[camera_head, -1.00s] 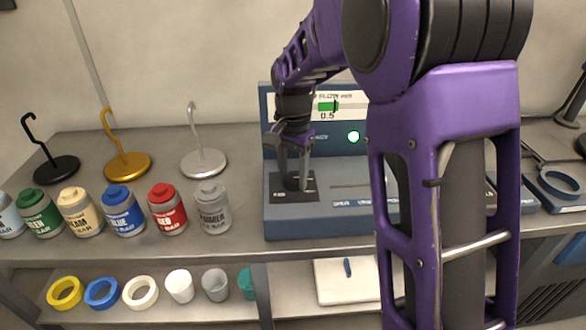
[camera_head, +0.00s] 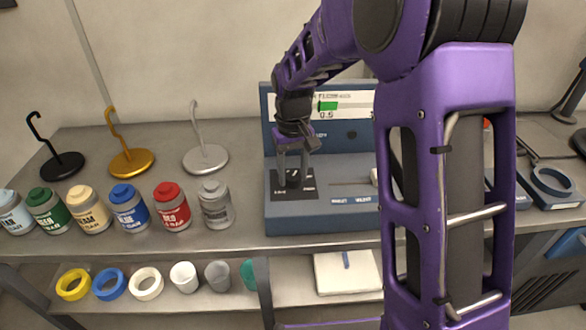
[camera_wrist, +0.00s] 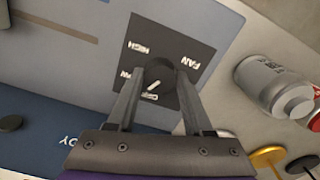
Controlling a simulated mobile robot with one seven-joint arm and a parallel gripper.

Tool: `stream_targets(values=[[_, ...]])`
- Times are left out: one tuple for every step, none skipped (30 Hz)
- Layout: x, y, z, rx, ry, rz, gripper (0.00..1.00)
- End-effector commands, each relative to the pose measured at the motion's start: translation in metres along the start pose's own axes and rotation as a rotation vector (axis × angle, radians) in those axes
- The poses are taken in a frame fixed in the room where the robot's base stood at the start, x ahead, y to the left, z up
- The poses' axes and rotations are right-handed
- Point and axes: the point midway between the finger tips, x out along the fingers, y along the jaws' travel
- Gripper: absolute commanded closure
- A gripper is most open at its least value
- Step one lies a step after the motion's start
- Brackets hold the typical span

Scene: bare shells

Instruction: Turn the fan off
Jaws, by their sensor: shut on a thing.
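The fan knob (camera_wrist: 158,72) is dark and round, on a black plate (camera_wrist: 198,47) marked FAN and HIGH in the wrist view. A white line on the knob lies near a small label that looks like OFF. The plate (camera_head: 308,190) sits on the blue-grey console (camera_head: 320,215) in the head view. My gripper (camera_head: 293,174) points down at it. In the wrist view my gripper (camera_wrist: 160,77) has a finger on each side of the knob and is shut on it. The console display (camera_head: 345,104) has a green bar. The lamp (camera_head: 351,135) below it is dark.
Several paint jars (camera_head: 128,208) stand in a row left of the console, with three hooked stands (camera_head: 205,158) behind them. Rings and cups (camera_head: 146,284) are on the lower shelf. My arm hides the console's right part.

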Motion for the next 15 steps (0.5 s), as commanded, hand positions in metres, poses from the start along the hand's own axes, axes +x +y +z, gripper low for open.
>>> stream_targets(values=[[-0.0026,0.0003,-0.0006,-0.042,0.002,0.000,1.00],[-0.0026,0.0004,-0.0006,-0.069,0.002,0.000,1.00],[-0.0025,0.0005,-0.0006,-0.105,0.002,0.000,1.00],[-0.0025,0.0005,-0.0006,-0.132,0.002,0.000,1.00],[-0.0024,0.0004,-0.0006,-0.159,0.002,-0.001,1.00],[-0.0024,0.0003,-0.0007,-0.193,0.002,-0.001,1.00],[-0.0024,0.0003,-0.0007,-0.217,0.002,0.000,1.00],[-0.0024,0.0004,-0.0008,-0.241,0.002,0.000,1.00],[-0.0024,0.0004,-0.0009,-0.272,0.003,0.001,1.00],[-0.0024,0.0004,-0.0009,-0.294,0.003,0.001,1.00],[-0.0024,0.0004,-0.0009,-0.314,0.003,0.001,1.00],[-0.0023,0.0003,-0.0009,-0.341,0.003,0.000,1.00],[-0.0023,0.0003,-0.0009,-0.359,0.003,0.000,1.00],[-0.0023,0.0004,-0.0009,-0.376,0.003,0.000,1.00],[-0.0022,0.0004,-0.0009,-0.398,0.003,0.000,1.00]])
